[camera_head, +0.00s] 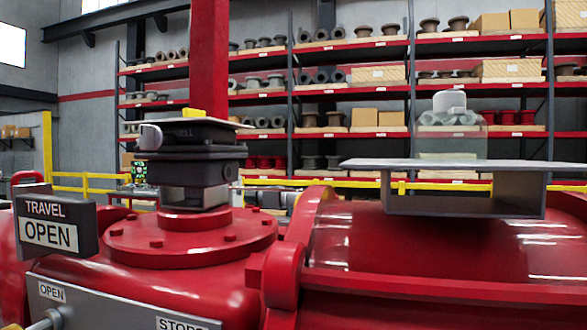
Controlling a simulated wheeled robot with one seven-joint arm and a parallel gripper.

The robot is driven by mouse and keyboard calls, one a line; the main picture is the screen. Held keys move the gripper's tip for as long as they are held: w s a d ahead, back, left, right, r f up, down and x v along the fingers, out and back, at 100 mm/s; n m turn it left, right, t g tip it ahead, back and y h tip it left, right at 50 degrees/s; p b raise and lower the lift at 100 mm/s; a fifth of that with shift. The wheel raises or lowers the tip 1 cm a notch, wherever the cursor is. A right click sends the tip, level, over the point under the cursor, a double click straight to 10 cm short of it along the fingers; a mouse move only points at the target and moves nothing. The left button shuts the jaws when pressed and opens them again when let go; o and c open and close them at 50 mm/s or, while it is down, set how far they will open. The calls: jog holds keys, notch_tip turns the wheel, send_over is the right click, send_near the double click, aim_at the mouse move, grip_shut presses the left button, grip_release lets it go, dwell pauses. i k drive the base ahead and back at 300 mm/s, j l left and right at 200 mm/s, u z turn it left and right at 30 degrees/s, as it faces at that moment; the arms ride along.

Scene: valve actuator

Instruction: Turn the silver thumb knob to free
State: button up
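A silver rounded knob (150,137) sticks out at the left end of a black housing (190,138) in the head view. I take it for the thumb knob, but its turned position cannot be read. The housing has partly visible lettering and sits under a thin flat plate. It stands on a grey block (194,196) above the red bolted flange (190,238). A second pale silver, rounded piece (449,101) stands on a translucent block over the grey bracket (460,190) at the right. My gripper is not in this view.
A black sign (55,231) reads TRAVEL OPEN at the left. A grey plate (110,305) marked OPEN and partly STOPS lies at the front. A red column (209,60) rises behind the housing. Loaded shelves (350,90) and yellow rails (85,183) stand behind.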

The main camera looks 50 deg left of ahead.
aim_at(152, 138)
jog(key=u, duration=1.7)
jog(key=j, duration=0.35)
jog(key=i+j, duration=0.15)
jog(key=j, duration=0.2)
